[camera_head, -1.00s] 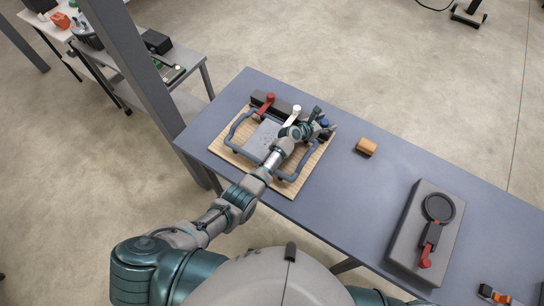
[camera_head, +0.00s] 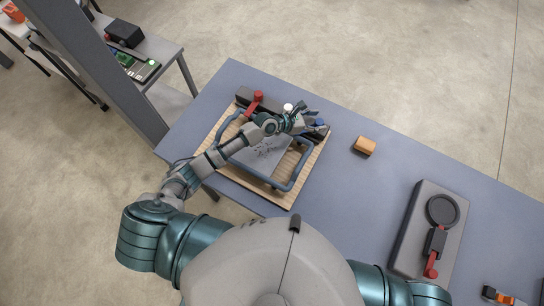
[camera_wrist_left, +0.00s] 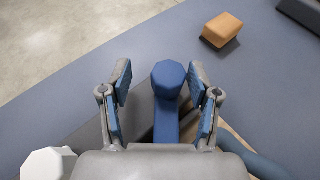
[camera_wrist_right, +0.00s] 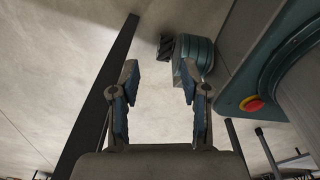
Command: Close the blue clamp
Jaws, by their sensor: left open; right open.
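The blue clamp (camera_wrist_left: 168,84) shows in the left wrist view as a handle with a rounded knob, lying between my open left fingers. In the head view its blue knob (camera_head: 320,124) is just beyond the left fingertips, at the right end of the dark clamp block. My left gripper (camera_head: 313,118) is open around the handle; I see gaps on both sides of the knob in the wrist view (camera_wrist_left: 162,88). The red clamp (camera_head: 256,99) and the white clamp (camera_head: 288,107) stand further left on the block. My right gripper (camera_wrist_right: 157,85) is open and empty, away from the clamps.
The clamps sit on a wooden board (camera_head: 285,199) with a blue tubular frame (camera_head: 284,187). An orange-brown block (camera_head: 365,145) lies to the right. A grey fixture (camera_head: 412,243) with a red handle is further right. The tabletop between them is clear.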

